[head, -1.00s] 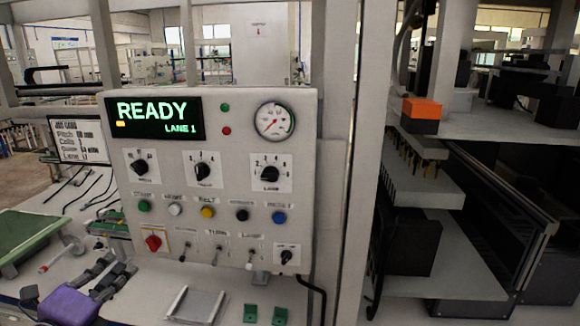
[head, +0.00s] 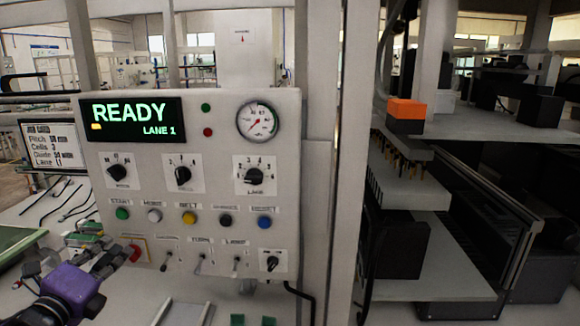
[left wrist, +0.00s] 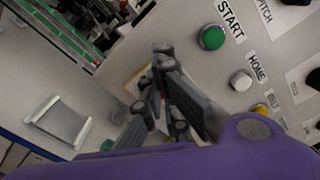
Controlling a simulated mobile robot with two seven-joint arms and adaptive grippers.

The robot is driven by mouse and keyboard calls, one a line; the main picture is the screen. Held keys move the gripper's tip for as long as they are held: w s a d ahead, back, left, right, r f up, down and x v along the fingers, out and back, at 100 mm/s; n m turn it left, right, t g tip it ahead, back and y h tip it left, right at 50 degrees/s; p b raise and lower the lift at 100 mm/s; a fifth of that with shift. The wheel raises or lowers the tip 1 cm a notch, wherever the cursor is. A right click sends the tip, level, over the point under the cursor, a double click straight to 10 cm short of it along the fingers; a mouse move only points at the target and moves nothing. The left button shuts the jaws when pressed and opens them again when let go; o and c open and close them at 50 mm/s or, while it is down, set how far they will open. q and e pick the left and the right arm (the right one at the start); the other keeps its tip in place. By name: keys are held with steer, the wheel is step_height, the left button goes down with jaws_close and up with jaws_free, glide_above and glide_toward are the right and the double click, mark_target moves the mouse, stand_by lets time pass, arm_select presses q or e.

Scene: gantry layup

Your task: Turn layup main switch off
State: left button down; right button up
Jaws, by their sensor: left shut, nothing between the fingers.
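The control panel (head: 205,225) stands upright in front of me, its display reading READY, LANE 1. A red rotary switch (head: 135,252) on a yellow-edged plate sits at its lower left, partly covered by my fingers. I take it for the main switch; its label is not readable. My left gripper (head: 122,254), with a purple body, is shut and empty, its tips right at the switch. Whether they touch it, I cannot tell. In the left wrist view the shut fingers (left wrist: 157,80) hide the knob; only the plate's pale edge (left wrist: 130,82) shows. My right gripper is out of view.
Above the switch is a row of push buttons, starting with the green START button (head: 122,214). Toggle levers (head: 200,264) and a black selector (head: 272,263) lie to the right. A metal bracket (head: 180,313) and green blocks (head: 238,320) lie on the table below.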

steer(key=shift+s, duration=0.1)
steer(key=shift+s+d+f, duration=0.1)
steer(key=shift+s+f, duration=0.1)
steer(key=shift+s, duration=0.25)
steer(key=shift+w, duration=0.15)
